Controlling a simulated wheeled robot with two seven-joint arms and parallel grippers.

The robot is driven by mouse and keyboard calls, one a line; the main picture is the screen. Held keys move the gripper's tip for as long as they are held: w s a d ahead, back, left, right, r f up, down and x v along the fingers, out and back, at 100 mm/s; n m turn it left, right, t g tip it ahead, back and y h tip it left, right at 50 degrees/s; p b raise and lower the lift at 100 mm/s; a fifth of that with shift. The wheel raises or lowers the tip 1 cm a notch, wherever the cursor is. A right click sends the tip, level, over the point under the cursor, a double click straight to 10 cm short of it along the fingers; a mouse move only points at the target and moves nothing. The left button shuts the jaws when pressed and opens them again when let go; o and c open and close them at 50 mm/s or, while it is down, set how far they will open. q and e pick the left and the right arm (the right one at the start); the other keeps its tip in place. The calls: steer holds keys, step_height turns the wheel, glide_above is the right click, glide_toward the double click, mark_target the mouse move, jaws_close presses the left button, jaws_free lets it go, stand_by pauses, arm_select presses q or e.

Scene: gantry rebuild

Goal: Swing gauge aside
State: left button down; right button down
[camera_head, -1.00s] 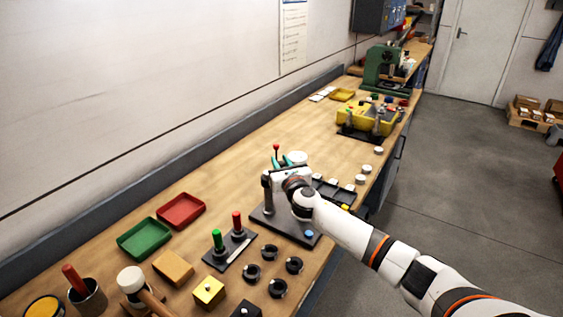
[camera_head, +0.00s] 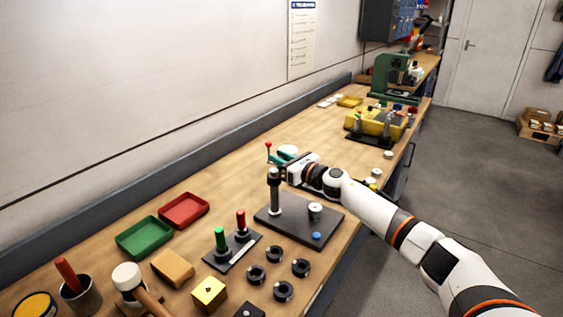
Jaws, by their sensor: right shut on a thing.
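A dark base plate (camera_head: 335,222) sits on the bench, with an upright dark post (camera_head: 274,195) at its back left and a short silver-topped cylinder (camera_head: 315,208) standing on it. My right gripper (camera_head: 289,173) is shut beside the top of the post, beyond the plate's back edge. It appears to hold the gauge (camera_head: 276,158), whose teal part and red knob show just past the fingers. The grasp itself is mostly hidden by the gripper. My left gripper is not in view.
Near the plate are a small stand with green and red handles (camera_head: 233,248), several black rings (camera_head: 274,252) and red and green trays (camera_head: 184,210). The bench's front edge runs along the right.

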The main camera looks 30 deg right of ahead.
steer(key=c, duration=1.5)
jaws_free()
steer(key=shift+w, duration=0.1)
steer(key=shift+b+v, duration=1.8)
steer(key=shift+v, duration=4.2)
steer(key=shift+a, duration=0.1)
